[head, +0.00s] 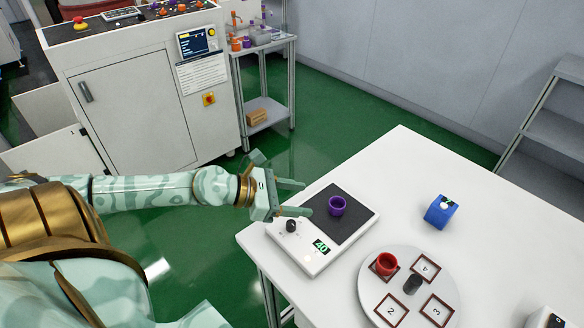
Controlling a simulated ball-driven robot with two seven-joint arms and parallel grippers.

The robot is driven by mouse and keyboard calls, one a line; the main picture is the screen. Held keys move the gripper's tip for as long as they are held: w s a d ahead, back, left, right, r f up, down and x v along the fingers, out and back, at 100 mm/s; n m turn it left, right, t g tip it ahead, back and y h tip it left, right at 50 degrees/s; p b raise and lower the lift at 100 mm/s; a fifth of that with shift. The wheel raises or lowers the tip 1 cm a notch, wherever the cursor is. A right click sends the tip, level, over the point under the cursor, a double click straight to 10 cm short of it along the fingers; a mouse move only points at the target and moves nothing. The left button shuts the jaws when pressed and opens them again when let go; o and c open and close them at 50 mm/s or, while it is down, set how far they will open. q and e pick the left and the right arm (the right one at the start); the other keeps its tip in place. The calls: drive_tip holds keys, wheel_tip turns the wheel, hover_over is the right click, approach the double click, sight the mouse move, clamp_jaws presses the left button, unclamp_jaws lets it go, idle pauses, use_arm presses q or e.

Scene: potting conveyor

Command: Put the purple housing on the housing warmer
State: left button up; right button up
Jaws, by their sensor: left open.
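The purple housing (337,206), a small open cup, stands upright on the dark plate of the housing warmer (313,258). The warmer is a white unit with a black knob and a green display reading 40, near the table's left corner. My left gripper (298,198) is open, with its fingers apart, just left of the purple housing and over the warmer's left edge. Nothing is between its fingers. My right gripper is not in the view.
A round white turntable (371,288) with numbered square spots and a dark centre knob holds a red housing (386,264). A blue block (441,211) lies behind it. A machine cabinet (140,110) stands behind.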

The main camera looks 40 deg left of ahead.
use_arm(q)
drive_tip(key=shift+v, duration=0.75)
idle(1.6)
